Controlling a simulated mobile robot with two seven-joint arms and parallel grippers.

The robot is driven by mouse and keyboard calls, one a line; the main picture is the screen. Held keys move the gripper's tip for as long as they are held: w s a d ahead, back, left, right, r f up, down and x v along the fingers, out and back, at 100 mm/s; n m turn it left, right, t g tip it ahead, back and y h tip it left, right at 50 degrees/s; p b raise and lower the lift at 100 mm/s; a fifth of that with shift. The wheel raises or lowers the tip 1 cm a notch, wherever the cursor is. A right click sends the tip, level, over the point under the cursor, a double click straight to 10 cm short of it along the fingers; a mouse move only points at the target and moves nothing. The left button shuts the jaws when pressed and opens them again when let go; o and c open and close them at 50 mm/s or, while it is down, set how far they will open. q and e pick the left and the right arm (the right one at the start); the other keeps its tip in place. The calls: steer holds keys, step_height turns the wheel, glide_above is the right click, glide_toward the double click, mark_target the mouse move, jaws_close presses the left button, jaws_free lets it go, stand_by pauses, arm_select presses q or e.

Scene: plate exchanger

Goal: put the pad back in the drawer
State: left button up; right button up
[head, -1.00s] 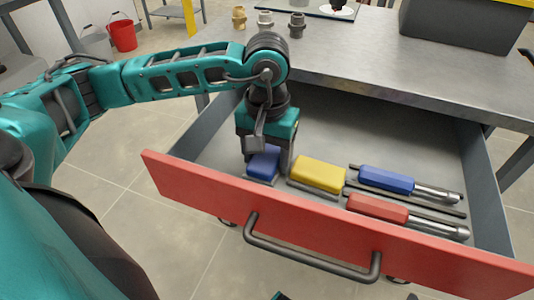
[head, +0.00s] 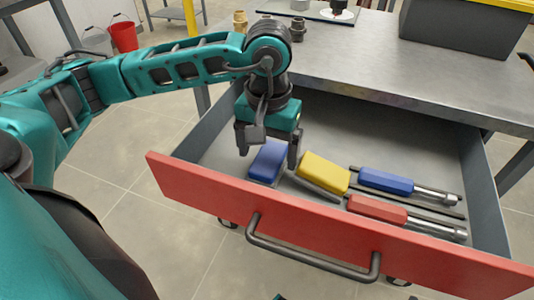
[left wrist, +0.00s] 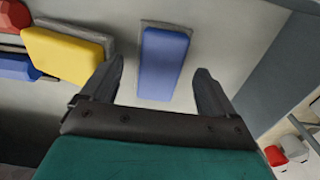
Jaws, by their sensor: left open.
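A blue pad (head: 267,162) with a grey underside lies in the open drawer (head: 330,235), near its left end. In the left wrist view the blue pad (left wrist: 164,62) lies on the drawer floor between and beyond the fingertips. My left gripper (head: 269,154) is open and empty just above the blue pad, one finger to each side of it. The open fingers also show in the left wrist view (left wrist: 159,70). A yellow pad (head: 323,172) with a grey underside lies just right of the blue one. My right gripper is out of view.
A blue-handled tool (head: 386,180) and a red-handled tool (head: 377,209) lie at the right in the drawer. The drawer front has a dark bar handle (head: 310,258). The grey worktop (head: 400,75) overhangs the drawer's back. Fittings and a dark bin (head: 462,28) stand on it.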

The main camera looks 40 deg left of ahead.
mark_target(268, 159)
arm_select(q)
step_height(268, 159, up, 10)
steer(key=p, duration=0.2)
steer(key=shift+f, duration=0.25)
